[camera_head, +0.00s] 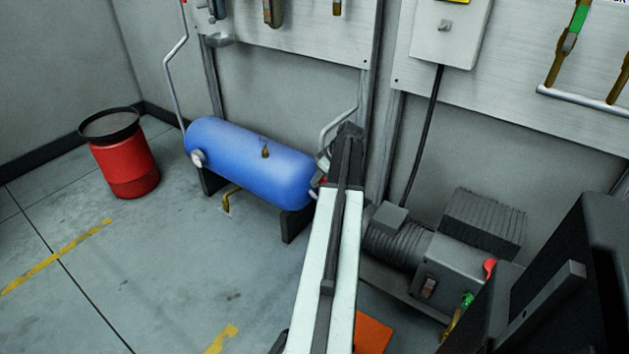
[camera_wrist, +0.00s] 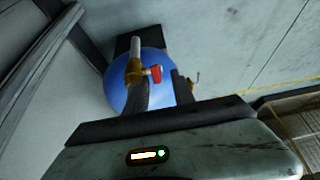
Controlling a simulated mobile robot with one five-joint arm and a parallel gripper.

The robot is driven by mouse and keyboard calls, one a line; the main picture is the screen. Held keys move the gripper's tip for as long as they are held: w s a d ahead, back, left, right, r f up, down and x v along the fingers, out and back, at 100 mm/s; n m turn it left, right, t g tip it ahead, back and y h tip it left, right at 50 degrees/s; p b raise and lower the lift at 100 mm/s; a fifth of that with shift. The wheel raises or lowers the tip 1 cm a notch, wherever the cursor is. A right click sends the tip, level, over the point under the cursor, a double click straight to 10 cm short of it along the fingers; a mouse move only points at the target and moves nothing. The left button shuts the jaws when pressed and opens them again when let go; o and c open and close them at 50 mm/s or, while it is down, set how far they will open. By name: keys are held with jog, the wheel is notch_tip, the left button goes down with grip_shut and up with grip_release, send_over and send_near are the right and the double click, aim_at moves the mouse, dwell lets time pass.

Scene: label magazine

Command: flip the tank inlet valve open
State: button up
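The blue tank (camera_head: 245,160) lies on dark legs against the wall. Its end also shows in the wrist view (camera_wrist: 119,97). At that end, the inlet valve has a brass body (camera_wrist: 134,73) on a pale pipe (camera_wrist: 126,53) and a small red handle (camera_wrist: 155,74). The handle sticks out to the right, across the pipe. In the head view, the valve is mostly hidden by my arm. My gripper (camera_wrist: 161,83) points at the tank end. Its two dark fingers look apart with blue tank showing between them. It appears empty; contact with the handle cannot be told.
A pump with a motor (camera_head: 405,235) stands right of my arm, with a red-handled valve (camera_head: 490,268) and a green-handled one (camera_head: 467,300). A red drum (camera_head: 124,155) stands at left. A grey switch box (camera_head: 449,30) hangs above. Floor before the tank is clear.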

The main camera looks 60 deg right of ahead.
jog(key=p+v, duration=0.6)
jog(key=v, duration=0.1)
jog(key=shift+w+r+p, duration=0.1)
jog(key=shift+r+p, duration=0.2)
jog(key=shift+p, duration=0.1)
jog(key=shift+s+r, duration=0.15)
jog(key=shift+s, duration=0.15)
